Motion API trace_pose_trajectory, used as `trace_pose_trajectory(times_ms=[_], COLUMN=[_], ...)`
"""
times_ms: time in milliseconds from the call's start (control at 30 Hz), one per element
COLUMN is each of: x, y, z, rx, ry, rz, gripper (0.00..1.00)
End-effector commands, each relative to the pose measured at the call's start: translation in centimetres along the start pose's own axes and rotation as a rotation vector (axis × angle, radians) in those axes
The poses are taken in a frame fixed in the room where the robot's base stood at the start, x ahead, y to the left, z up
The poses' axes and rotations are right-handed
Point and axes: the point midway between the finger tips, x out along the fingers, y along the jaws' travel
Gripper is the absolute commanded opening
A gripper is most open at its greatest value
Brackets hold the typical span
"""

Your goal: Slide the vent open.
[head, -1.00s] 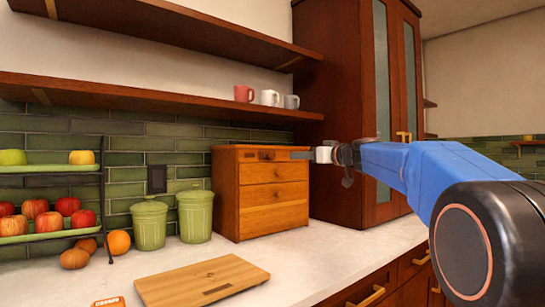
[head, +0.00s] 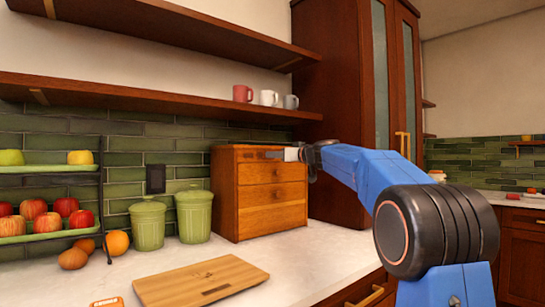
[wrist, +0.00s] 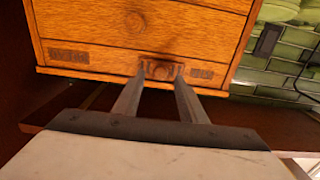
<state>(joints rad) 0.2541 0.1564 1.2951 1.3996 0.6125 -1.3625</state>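A wooden box with drawers (head: 272,199) stands on the counter, with a vent strip along the top of its front. In the wrist view, where the box appears upside down, the strip shows two slotted dark panels (wrist: 69,56) with a small dark slider tab (wrist: 161,70) between them. My gripper (head: 274,154) reaches the top of the box front from the right. In the wrist view my gripper (wrist: 162,84) has its two fingers apart, their tips at either side of the tab. I cannot tell whether they touch it. How far the vent is open is unclear.
Two green canisters (head: 148,225) stand left of the box, and a cutting board (head: 205,279) lies in front. A tall wooden cabinet (head: 342,120) stands to the right. A shelf with mugs (head: 268,98) hangs above. A fruit rack (head: 55,237) is at far left.

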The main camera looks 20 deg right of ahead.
Motion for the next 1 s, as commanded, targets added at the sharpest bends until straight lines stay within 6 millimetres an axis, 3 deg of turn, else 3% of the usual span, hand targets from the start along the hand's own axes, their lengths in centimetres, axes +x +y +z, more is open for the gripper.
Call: trace_pose_trajectory(times_ms=[233, 633, 667, 800, 1000], x=[2.7, 3.3, 3.3, 3.2, 3.3], y=[0.0, 0.0, 0.0, 0.0, 0.3], z=[0.0, 0.0, 0.0, 0.0, 0.0], rx=[0.000, 0.000, 0.000, 0.000, 0.000], ry=[0.000, 0.000, 0.000, 0.000, 0.000], rz=[0.000, 0.000, 0.000, 0.000, 0.001], gripper=[0.38, 0.38, 0.35, 0.02, 0.00])
